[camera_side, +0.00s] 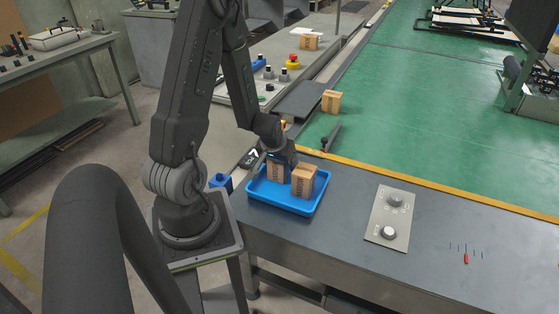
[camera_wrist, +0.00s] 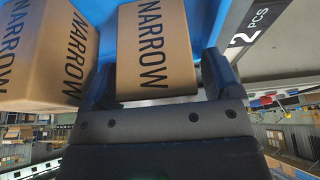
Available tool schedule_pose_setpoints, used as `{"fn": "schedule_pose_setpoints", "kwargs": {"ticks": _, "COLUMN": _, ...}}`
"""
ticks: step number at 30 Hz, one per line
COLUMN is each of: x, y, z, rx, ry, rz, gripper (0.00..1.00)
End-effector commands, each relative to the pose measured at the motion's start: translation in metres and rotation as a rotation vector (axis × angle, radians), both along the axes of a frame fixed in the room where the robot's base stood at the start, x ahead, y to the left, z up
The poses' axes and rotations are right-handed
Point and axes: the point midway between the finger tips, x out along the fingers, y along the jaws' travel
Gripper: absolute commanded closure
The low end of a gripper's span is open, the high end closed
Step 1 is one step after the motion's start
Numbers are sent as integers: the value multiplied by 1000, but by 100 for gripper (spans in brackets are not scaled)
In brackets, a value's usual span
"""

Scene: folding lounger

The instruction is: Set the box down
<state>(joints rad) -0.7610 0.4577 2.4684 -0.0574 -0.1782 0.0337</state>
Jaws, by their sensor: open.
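A cardboard box marked NARROW (camera_wrist: 155,45) is between the two fingers of my gripper (camera_wrist: 157,84) in the wrist view. The fingers are open, one on each side of it; I cannot tell whether either touches it. In the side view this box (camera_side: 276,174) is in the blue tray (camera_side: 282,202), with my gripper (camera_side: 279,160) right above it. A second NARROW box (camera_side: 303,180) stands in the tray to its right and shows at the left of the wrist view (camera_wrist: 48,48). The fingertips are partly hidden in the side view.
A panel with two knobs (camera_side: 389,216) lies on the grey table right of the tray. Another box (camera_side: 331,101) is on the dark plate's edge by the green surface (camera_side: 430,120), and one more (camera_side: 309,41) is farther back. A black sign (camera_side: 250,158) stands left of the tray.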

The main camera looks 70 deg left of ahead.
Motion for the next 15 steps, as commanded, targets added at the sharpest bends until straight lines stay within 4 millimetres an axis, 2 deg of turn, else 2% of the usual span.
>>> {"fn": "schedule_pose_setpoints", "kwargs": {"ticks": 7, "x": -1, "y": -1, "z": 9, "rx": 2, "ry": -2, "rz": 0, "gripper": 16}}
{"fn": "schedule_pose_setpoints", "kwargs": {"ticks": 15, "x": -11, "y": -11, "z": 41, "rx": 3, "ry": -2, "rz": 1, "gripper": 16}}
